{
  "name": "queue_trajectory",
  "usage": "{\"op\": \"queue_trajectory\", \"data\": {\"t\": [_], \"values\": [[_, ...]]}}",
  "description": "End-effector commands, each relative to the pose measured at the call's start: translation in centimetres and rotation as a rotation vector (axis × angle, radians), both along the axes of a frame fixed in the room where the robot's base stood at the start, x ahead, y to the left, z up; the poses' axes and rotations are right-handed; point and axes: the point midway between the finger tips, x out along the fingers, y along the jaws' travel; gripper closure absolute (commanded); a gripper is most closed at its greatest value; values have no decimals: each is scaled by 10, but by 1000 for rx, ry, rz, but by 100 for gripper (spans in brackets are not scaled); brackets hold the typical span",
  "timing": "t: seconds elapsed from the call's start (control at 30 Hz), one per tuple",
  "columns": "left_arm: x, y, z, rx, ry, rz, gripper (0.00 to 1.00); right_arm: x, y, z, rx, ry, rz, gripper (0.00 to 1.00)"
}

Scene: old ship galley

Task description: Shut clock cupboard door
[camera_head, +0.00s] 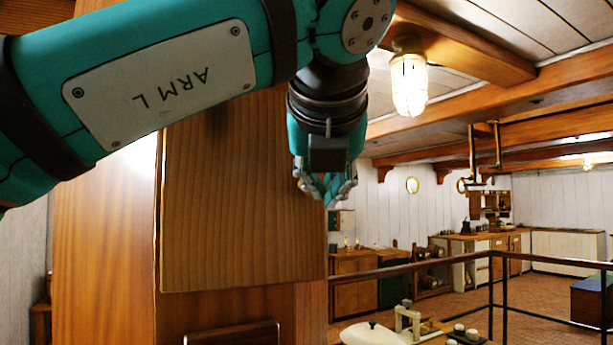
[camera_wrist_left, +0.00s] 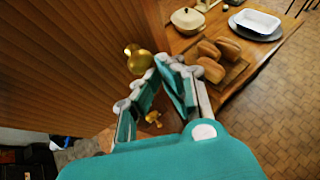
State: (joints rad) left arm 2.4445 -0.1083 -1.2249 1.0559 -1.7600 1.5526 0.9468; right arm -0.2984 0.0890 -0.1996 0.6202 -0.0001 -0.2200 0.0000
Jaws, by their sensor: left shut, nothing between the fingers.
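The clock cupboard is a tall wooden case (camera_head: 105,250) at the left of the head view. Its wooden door (camera_head: 240,220) covers the upper front; how far it stands open I cannot tell. In the left wrist view the door (camera_wrist_left: 70,60) fills the upper left, with a round brass knob (camera_wrist_left: 140,62) near its edge. My left gripper (camera_head: 328,198) is at the door's right edge, shut and empty, and hides part of that edge. In the left wrist view the fingertips (camera_wrist_left: 168,62) are just beside the knob; contact is unclear. My right gripper is not in view.
A wooden table (camera_wrist_left: 200,40) stands close by, with brown loaves (camera_wrist_left: 210,62), a lidded cream pot (camera_wrist_left: 187,20) and a white dish (camera_wrist_left: 258,21). A dark railing (camera_head: 430,263) crosses at the right. A lit lamp (camera_head: 409,85) hangs from the ceiling.

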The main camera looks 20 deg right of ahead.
Motion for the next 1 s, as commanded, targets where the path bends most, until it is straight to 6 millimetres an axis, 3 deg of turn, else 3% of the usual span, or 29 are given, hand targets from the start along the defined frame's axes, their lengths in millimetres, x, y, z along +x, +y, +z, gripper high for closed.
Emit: {"op": "queue_trajectory", "data": {"t": [0.3, 0.47, 1.0], "values": [[18, -1, 0, 0, 1, -6, 100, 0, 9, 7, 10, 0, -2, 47], [21, -2, 0, 1, 1, -7, 100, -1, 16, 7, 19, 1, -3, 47], [20, 1, -1, 0, 0, -9, 100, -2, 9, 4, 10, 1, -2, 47]]}}
